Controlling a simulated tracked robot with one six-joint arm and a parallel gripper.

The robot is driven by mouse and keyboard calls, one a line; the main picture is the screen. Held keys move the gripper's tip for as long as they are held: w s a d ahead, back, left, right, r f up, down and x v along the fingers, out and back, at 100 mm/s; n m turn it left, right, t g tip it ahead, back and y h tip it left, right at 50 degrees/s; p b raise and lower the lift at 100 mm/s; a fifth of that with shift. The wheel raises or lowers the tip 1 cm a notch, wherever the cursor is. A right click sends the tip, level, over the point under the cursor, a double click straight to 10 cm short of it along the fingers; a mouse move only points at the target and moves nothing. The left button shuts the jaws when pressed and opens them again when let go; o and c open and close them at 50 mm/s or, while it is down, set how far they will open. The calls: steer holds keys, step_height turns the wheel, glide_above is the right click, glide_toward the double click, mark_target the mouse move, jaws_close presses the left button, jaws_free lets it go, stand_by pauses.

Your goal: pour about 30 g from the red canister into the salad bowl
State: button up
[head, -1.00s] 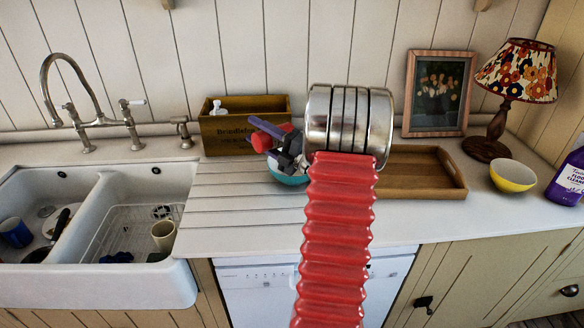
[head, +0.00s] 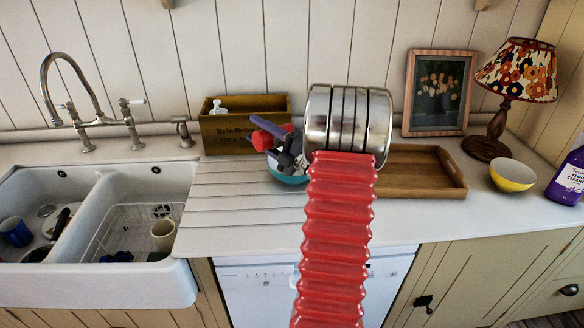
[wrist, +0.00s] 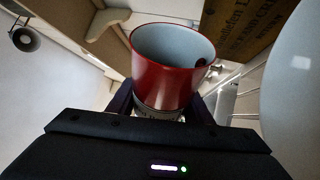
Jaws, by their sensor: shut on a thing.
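The red canister (head: 262,141) is held in the head view over the counter, partly hidden by my dark gripper (head: 273,146). In the wrist view the canister (wrist: 168,82) stands between the two fingers of my gripper (wrist: 163,106), which is shut around its body. Its mouth is open and shows a grey inside, with a dark spot near the right rim. A teal bowl (head: 291,180), likely the salad bowl, sits below the gripper and is mostly hidden by it and my arm. A pale round surface at the wrist view's right edge may be this bowl.
A wooden box (head: 240,137) stands behind the gripper. A wooden tray (head: 440,188) lies to the right, then a yellow bowl (head: 513,176), a lamp (head: 515,80) and a purple bottle (head: 570,180).

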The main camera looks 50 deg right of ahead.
steer(key=shift+s+d+r+m+t+h+p, duration=0.15)
steer(key=shift+d+r+m+t+h+p, duration=0.3)
steer(key=shift+m, duration=0.65)
steer(key=shift+s+d+r+m+t+h+p, duration=0.1)
steer(key=shift+d+r+m+t+h, duration=0.15)
steer(key=shift+d+r+m+h, duration=0.6)
stand_by(2.8)
steer(key=a+n+y, duration=0.1)
steer(key=a+f+n+g, duration=0.1)
steer(key=n, duration=0.1)
steer(key=f+n+y, duration=0.1)
steer(key=shift+w+a+f+n+g+y, duration=0.25)
steer(key=shift+a+g+y, duration=0.05)
steer(key=shift+a, duration=0.1)
steer(key=shift+a+n, duration=0.1)
steer(key=shift+n, duration=0.2)
